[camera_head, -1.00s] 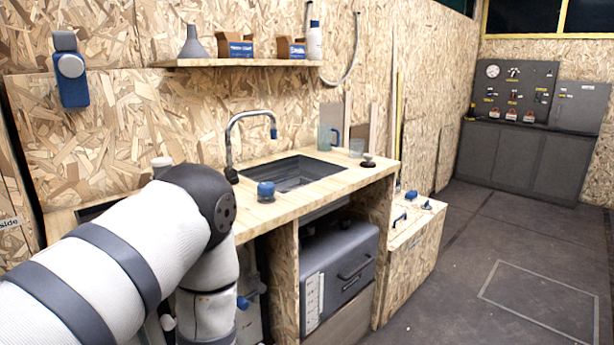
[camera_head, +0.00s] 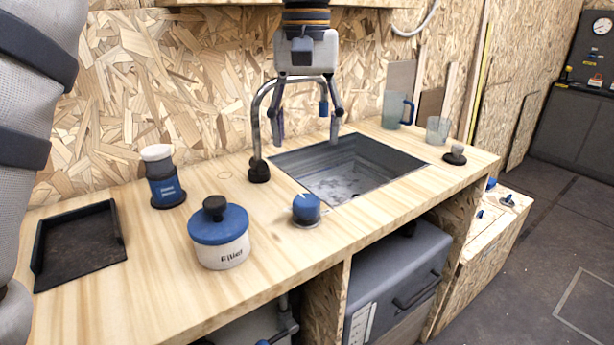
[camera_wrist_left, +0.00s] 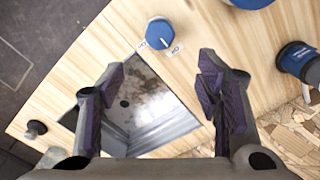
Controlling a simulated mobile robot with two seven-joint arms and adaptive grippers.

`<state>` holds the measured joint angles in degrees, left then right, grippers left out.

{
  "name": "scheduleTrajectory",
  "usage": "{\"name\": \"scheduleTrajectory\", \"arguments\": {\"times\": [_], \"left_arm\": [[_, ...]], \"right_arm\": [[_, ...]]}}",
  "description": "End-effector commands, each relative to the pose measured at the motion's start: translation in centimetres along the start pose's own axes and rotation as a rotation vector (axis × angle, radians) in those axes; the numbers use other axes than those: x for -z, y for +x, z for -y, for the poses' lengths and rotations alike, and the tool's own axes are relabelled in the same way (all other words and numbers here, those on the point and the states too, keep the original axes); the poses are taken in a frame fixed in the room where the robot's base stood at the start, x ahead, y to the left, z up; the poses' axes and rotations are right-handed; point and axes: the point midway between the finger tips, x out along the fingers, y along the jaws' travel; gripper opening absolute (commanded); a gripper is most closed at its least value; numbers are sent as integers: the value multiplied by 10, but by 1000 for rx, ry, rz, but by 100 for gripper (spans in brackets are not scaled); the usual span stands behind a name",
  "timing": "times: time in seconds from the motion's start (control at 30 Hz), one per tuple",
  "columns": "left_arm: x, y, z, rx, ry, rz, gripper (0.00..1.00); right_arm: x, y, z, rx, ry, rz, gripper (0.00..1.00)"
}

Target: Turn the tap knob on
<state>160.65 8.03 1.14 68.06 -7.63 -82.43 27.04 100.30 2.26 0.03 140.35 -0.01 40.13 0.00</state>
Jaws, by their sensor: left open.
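The blue tap knob (camera_head: 306,209) sits on the wooden counter at the sink's front left corner. It also shows in the left wrist view (camera_wrist_left: 160,34), with a white mark on top and small white labels beside it. The tap (camera_head: 259,168) has a black base and a curved metal neck, partly hidden by my gripper. My left gripper (camera_head: 307,138) points down with its fingers apart and nothing between them. It is above the sink area, apart from the knob. In the left wrist view the knob lies beyond the fingertips (camera_wrist_left: 161,70). My right gripper is not in view.
The grey sink (camera_head: 350,170) is set in the counter (camera_head: 150,270). A blue-lidded jar (camera_head: 219,240), a blue-and-white container (camera_head: 163,178) and a black tray (camera_head: 80,245) stand left of the knob. A jug (camera_head: 393,110) and a glass (camera_head: 438,130) stand behind the sink.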

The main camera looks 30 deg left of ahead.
Motion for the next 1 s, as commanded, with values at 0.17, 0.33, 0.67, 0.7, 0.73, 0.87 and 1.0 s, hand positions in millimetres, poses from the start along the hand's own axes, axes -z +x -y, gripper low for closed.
{"name": "scheduleTrajectory", "arguments": {"times": [0.17,0.33,0.67,0.7,0.73,0.87,1.0], "left_arm": [[-2,26,1,0,1,3,59],[-2,71,1,0,1,2,59],[0,118,0,-1,1,-2,59],[0,120,0,-1,1,-2,59],[0,120,0,-1,1,-3,59],[0,120,0,-1,1,-3,59],[0,120,0,-1,2,-2,36]], "right_arm": [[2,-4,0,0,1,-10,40],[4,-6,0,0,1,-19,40],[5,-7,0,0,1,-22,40],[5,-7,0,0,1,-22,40],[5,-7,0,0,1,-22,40],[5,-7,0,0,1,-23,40],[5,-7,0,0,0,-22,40]]}}
